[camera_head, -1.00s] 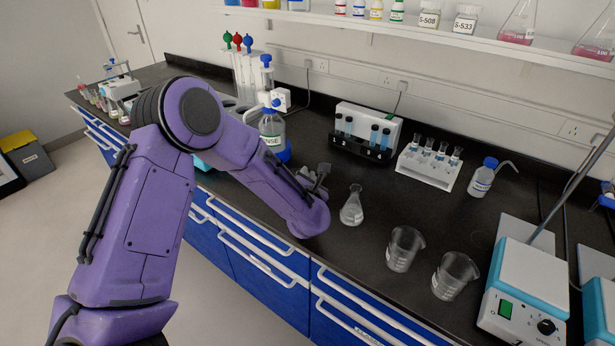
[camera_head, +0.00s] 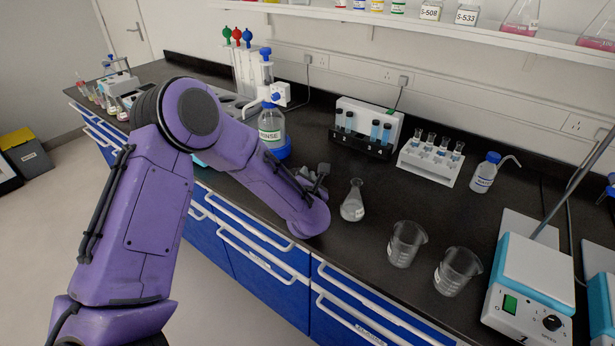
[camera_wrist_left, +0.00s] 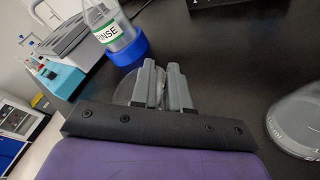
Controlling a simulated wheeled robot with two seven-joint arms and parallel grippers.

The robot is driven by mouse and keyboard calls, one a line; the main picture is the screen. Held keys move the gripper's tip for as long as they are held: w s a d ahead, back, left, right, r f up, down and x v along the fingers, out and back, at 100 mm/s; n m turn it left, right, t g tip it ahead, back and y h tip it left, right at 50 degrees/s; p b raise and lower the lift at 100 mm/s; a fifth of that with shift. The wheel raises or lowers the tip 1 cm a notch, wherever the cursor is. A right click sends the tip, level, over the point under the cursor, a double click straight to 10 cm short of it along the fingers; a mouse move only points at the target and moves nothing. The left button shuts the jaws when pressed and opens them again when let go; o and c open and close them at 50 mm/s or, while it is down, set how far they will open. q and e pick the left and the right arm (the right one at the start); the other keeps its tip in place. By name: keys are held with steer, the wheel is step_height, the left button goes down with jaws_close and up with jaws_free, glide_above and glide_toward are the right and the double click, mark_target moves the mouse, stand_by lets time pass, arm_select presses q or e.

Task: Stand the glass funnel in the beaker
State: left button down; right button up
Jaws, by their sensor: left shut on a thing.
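My left gripper (camera_head: 318,175) is over the dark bench, left of the conical flask. In the left wrist view, its two grey fingers (camera_wrist_left: 162,68) are close together on a clear glass thing (camera_wrist_left: 124,91), which I take to be the glass funnel. Only part of its clear edge shows beside and behind the fingers; the rest is hidden. Two clear beakers stand upright on the bench at the right, one nearer the flask (camera_head: 406,244) and one nearer the stirrer (camera_head: 457,271). Both look empty. My right gripper is not in view.
A conical flask (camera_head: 353,201) stands between my left gripper and the beakers. A RINSE bottle (camera_head: 272,129) is behind the gripper. A stirrer (camera_head: 530,289) stands right of the beakers. Vial racks (camera_head: 431,160) are farther back. Bench behind the beakers is clear.

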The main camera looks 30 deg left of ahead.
arm_select(q)
steer(key=shift+f, duration=0.2)
steer(key=c, duration=1)
jaws_free()
steer(key=shift+c, duration=0.2)
steer(key=shift+s+d+b, duration=0.3)
steer(key=b+v, duration=0.2)
steer(key=v, duration=0.7)
steer(key=shift+s+d, duration=0.2)
steer(key=shift+s, duration=0.1)
steer(key=shift+r, duration=0.1)
